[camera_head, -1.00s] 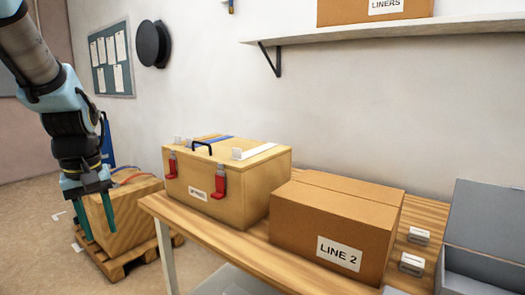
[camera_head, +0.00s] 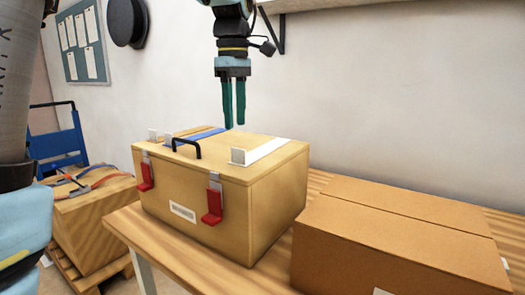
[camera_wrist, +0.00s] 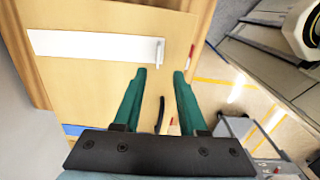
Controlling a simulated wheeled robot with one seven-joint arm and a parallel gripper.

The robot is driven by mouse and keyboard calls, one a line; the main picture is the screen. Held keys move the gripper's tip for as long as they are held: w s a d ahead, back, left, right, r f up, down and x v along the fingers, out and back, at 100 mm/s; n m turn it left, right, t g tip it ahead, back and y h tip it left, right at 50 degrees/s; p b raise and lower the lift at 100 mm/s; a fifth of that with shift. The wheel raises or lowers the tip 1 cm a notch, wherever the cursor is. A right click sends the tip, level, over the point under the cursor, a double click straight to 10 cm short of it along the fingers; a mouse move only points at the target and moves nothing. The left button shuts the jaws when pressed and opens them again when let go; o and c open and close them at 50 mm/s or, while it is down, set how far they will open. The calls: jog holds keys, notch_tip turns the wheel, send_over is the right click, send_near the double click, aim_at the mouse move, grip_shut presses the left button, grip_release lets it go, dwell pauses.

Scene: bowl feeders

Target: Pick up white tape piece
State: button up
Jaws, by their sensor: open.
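A white tape piece (camera_head: 267,150) lies on the lid of the wooden case (camera_head: 222,215), on the right side of the lid. Its front end stands up as a small tab. In the wrist view the white tape piece (camera_wrist: 95,46) runs across the lid, with its raised tab at its right end. My gripper (camera_head: 234,127) is above the far part of the lid, its teal fingers pointing down, apart and empty. In the wrist view my gripper (camera_wrist: 162,72) has its fingertips near the tab, and I cannot tell the height between them.
A blue strip (camera_head: 198,136) and a black handle (camera_head: 186,146) are on the same lid. Red latches (camera_head: 212,203) are on the front. A cardboard box (camera_head: 395,235) stands to the right on the table. A strapped crate (camera_head: 90,215) is at the left.

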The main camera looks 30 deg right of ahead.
aim_at(238, 151)
jog(key=f, duration=0.4)
jog(key=f+p, duration=0.1)
jog(key=f, duration=0.3)
jog(key=shift+d+f, duration=0.2)
jog(key=shift+f, duration=0.1)
jog(key=shift+c, duration=0.3)
grip_shut()
